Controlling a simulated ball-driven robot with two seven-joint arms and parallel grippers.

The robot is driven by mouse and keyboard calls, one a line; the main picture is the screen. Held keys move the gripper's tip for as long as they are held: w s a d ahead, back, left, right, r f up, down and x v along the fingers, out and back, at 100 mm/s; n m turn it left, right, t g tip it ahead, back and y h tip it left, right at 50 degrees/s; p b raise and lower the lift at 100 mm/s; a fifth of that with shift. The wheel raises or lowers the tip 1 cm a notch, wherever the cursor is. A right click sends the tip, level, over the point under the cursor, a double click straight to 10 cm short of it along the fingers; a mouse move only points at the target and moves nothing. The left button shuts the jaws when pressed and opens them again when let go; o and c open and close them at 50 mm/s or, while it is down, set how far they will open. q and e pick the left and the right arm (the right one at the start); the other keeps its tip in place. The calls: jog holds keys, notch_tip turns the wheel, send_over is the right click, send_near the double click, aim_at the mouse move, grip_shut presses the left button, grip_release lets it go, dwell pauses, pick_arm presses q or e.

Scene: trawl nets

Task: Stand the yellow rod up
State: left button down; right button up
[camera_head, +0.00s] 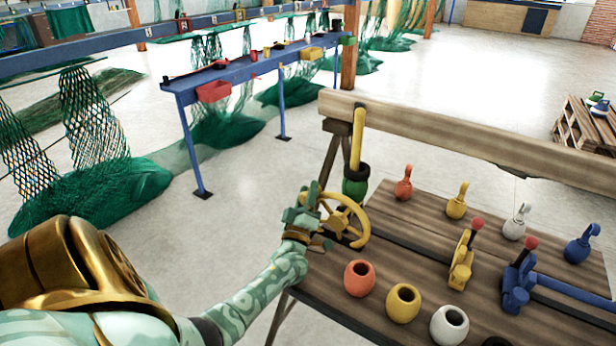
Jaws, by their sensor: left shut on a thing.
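The yellow rod (356,137) rises at the table's far left corner, close to upright with a slight tilt. Its lower end meets a black-rimmed green holder (355,187); how deep it sits cannot be seen. A yellow handwheel (349,212) stands in front of the holder at the table's left edge. My left gripper (308,212) is at the left side of the wheel, shut on its rim. The gripper is apart from the rod. My right gripper is not in view.
The wooden table (400,262) carries orange, yellow, white and blue floats, open pots, and yellow and blue levers (518,278) with red knobs. A thick wooden beam (450,130) runs along its back. A blue bench (255,72) and green nets stand behind, with clear floor between.

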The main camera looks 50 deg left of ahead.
pick_arm(q)
jog(key=c, duration=0.9)
grip_release()
jog(key=shift+s+f, duration=0.1)
jog(key=shift+f, duration=0.1)
jog(key=shift+a+r, duration=0.1)
jog(key=s+d+p, duration=0.1)
jog(key=s+d, duration=0.1)
jog(key=s, duration=0.1)
jog(key=s+d+p, duration=0.1)
jog(key=s+d, duration=0.1)
jog(key=s, duration=0.2)
jog(key=s+d+p, duration=0.1)
jog(key=s+d, duration=0.2)
jog(key=s, duration=0.1)
jog(key=shift+s+f, duration=0.1)
jog(key=shift+f, duration=0.2)
